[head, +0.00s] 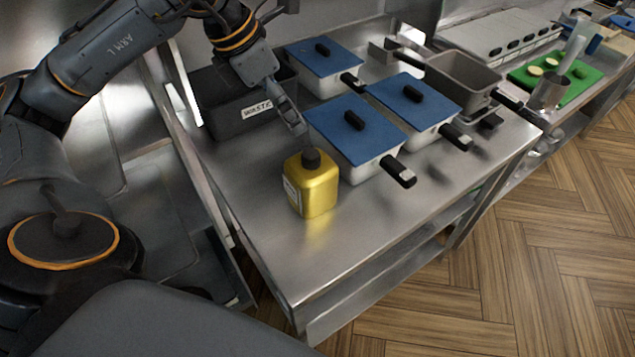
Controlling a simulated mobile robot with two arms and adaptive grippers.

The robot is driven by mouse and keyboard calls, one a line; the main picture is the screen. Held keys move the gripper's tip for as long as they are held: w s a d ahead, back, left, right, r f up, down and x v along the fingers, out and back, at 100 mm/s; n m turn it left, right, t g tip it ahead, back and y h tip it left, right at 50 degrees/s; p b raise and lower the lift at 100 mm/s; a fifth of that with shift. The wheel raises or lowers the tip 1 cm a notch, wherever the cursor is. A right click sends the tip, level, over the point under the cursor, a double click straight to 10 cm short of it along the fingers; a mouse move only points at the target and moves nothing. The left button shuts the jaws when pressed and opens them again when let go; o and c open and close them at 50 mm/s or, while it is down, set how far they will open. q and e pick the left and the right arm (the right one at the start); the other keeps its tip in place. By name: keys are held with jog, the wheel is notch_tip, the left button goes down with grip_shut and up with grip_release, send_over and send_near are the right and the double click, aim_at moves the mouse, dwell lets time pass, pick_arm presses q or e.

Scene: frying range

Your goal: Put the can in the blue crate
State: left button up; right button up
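The can is a gold, squarish container (312,190) with a black cap and a pale label. It stands upright on the steel counter near its front left part. My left gripper (300,128) points down just above and behind the black cap. Its fingers overlap in this view, so I cannot tell whether they are open or whether they touch the cap. Something blue, perhaps the blue crate (573,20), shows small at the far top right; it is unclear. My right gripper is not in view.
Pans with blue lids (352,128) and black handles stand right beside and behind the can. A dark bin labelled WASTE (225,115) is behind left. Farther right are a grey fryer basin (462,80) and a green board (585,80). The counter's front left is clear.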

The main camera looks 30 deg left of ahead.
pick_arm(q)
jog(key=b, duration=0.4)
send_near(306, 153)
jog(key=f, duration=0.1)
jog(key=p+x, duration=0.1)
jog(key=x, duration=0.7)
jog(key=shift+w+d+f, duration=0.2)
jog(key=p+x, duration=0.2)
jog(key=x, duration=0.2)
jog(key=shift+w+d+f, duration=0.15)
jog(key=shift+d+f, duration=0.1)
jog(key=shift+f, duration=0.05)
jog(key=shift+w+d+f, duration=0.1)
jog(key=shift+w+f, duration=0.15)
jog(key=shift+f, duration=0.25)
jog(key=shift+s, duration=0.1)
jog(key=c, duration=1.1)
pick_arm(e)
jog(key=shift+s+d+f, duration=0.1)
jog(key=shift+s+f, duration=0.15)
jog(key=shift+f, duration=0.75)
pick_arm(q)
jog(key=shift+r, duration=0.2)
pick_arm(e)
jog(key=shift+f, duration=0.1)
